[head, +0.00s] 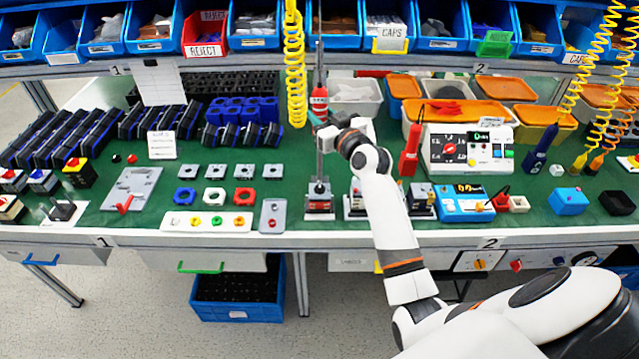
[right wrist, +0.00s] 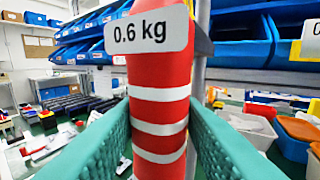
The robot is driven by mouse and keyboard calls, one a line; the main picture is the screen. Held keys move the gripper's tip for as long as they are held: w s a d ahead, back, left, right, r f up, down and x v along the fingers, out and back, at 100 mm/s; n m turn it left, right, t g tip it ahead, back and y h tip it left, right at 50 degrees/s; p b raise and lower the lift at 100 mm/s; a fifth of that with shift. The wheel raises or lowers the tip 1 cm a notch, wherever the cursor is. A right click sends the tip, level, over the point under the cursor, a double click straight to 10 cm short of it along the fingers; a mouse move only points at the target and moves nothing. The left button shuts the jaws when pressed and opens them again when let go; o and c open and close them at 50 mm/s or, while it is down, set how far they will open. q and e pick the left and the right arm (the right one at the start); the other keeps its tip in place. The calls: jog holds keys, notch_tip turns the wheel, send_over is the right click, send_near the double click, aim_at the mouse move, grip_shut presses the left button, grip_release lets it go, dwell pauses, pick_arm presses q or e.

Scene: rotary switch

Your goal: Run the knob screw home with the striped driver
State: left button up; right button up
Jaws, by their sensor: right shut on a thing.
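The striped driver (head: 319,103) is red with white bands and hangs upright in the head view. In the right wrist view the striped driver (right wrist: 160,110) fills the middle, with a "0.6 kg" label. My right gripper (head: 322,122) is shut on its body, with a teal finger pad on each side. The driver's thin shaft points straight down over a rotary switch (head: 319,204) near the bench's front edge. Whether the bit touches the knob screw is too small to tell. My left gripper is out of view.
A white tester (head: 468,150) stands behind a blue meter (head: 465,204). More switch units stand under my right arm. A white tray (head: 206,222) of coloured parts lies left.

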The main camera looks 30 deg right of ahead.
jog(key=shift+f, duration=0.1)
notch_tip(320, 180, down, 9)
jog(key=b, duration=0.7)
dwell(0.7)
jog(key=shift+f+b, duration=0.35)
jog(key=shift+b, duration=0.05)
jog(key=shift+f, duration=0.4)
dwell(3.5)
jog(key=shift+r, duration=0.1)
